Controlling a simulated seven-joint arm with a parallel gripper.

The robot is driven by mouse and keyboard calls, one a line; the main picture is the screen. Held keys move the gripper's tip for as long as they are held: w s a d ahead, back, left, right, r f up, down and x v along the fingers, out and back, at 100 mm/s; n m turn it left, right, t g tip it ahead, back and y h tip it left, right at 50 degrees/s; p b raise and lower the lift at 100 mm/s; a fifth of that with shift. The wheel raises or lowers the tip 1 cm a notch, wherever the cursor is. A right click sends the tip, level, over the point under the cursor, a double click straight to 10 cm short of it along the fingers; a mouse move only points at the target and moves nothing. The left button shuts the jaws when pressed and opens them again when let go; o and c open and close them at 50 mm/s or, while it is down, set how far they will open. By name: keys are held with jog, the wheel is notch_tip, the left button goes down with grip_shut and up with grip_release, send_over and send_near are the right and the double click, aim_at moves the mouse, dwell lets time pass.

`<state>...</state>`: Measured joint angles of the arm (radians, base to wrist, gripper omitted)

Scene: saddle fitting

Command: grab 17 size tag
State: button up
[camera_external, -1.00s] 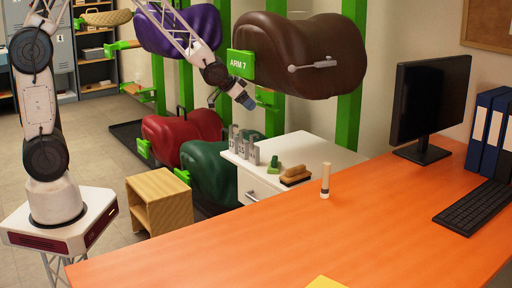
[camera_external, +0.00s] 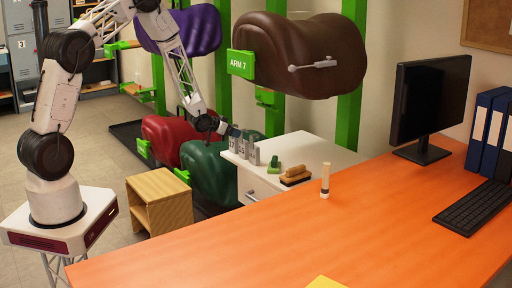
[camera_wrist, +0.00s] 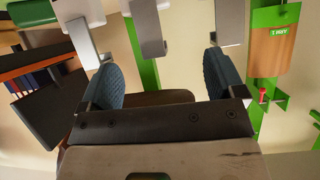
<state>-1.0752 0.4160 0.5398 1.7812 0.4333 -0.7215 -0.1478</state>
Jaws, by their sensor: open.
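Several grey size tags stand in a row on the white cabinet, at its left edge; one size tag (camera_external: 254,156) is at the near end. Their numbers are too small to read, so I cannot tell which is 17. My gripper (camera_external: 228,130) is just above and behind the row's far end. In the wrist view my gripper (camera_wrist: 163,80) is open, with blue pads and nothing between them. Beyond the fingertips show a left grey plate (camera_wrist: 88,42), a middle grey plate (camera_wrist: 148,28) and a right grey plate (camera_wrist: 230,22), with no readable number.
A green stamp-like object (camera_external: 273,169) and a brown brush (camera_external: 296,175) sit on the white cabinet (camera_external: 325,152). A green saddle (camera_external: 208,172) and a red saddle (camera_external: 165,137) are close by on the left. A brown saddle (camera_external: 305,50) hangs above. The orange desk (camera_external: 300,240) is in front.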

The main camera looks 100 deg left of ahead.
jog(key=y, duration=0.1)
send_near(231, 140)
jog(key=x, duration=0.4)
jog(key=shift+s+d+f+n, duration=0.1)
jog(key=shift+s+d+n, duration=0.1)
jog(key=shift+n, duration=0.2)
jog(key=shift+w, duration=0.1)
jog(key=shift+x, duration=1.25)
jog(key=shift+w, duration=0.15)
jog(key=shift+x, duration=2.55)
jog(key=c, duration=1)
jog(key=shift+c, duration=0.2)
